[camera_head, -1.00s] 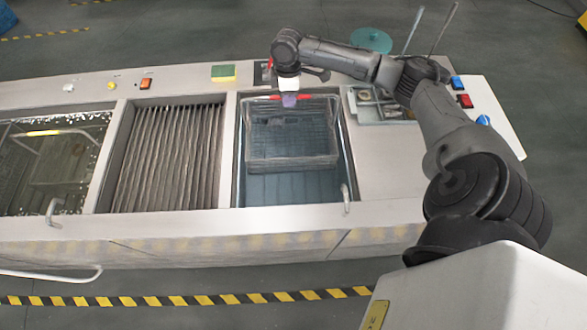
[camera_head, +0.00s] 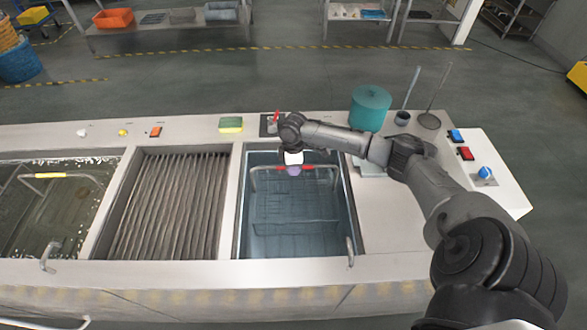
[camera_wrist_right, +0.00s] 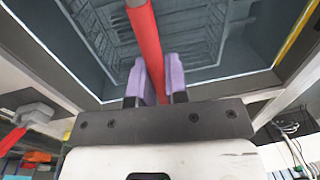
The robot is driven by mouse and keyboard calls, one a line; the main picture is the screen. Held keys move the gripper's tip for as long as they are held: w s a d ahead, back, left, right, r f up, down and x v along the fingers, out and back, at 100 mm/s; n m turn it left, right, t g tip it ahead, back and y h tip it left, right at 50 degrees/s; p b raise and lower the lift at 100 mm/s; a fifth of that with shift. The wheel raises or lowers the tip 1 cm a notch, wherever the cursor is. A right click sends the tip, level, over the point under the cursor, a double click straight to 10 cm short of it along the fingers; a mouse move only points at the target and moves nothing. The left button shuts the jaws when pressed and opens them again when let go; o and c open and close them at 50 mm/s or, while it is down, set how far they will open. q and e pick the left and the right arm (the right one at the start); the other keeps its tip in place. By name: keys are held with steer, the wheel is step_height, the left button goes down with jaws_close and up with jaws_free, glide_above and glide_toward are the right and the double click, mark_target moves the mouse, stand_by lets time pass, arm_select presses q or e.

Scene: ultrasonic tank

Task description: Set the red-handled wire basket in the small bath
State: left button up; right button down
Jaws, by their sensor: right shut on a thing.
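The red-handled wire basket (camera_head: 285,208) is inside the small bath (camera_head: 238,205), the right-hand tank, and its wire mesh looks mostly sunk in the bluish water. Its red handle (camera_head: 309,167) crosses near the bath's back edge. My right gripper (camera_head: 293,170) is at the handle, reaching in from the right. In the right wrist view, its purple fingers (camera_wrist_right: 155,82) are shut on the red handle (camera_wrist_right: 145,45), with the mesh below. Whether the basket rests on the bath floor I cannot tell. My left gripper is not in view.
A ribbed drain section (camera_head: 168,205) lies left of the bath. Farther left is a tank with a yellow-handled basket (camera_head: 48,175). A yellow-green sponge (camera_head: 231,124) and a teal cylinder (camera_head: 371,107) stand along the back. Blue and red buttons (camera_head: 464,153) are at the right.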

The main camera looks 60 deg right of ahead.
steer(key=shift+f, duration=0.15)
steer(key=c, duration=1.5)
jaws_free()
steer(key=shift+f, duration=0.1)
steer(key=shift+c, duration=0.2)
steer(key=o, duration=0.4)
steer(key=r, duration=0.4)
steer(key=d+r+p, duration=0.1)
steer(key=r, duration=0.7)
steer(key=shift+w+d+r, duration=0.1)
steer(key=shift+w+d, duration=0.05)
steer(key=shift+w, duration=0.2)
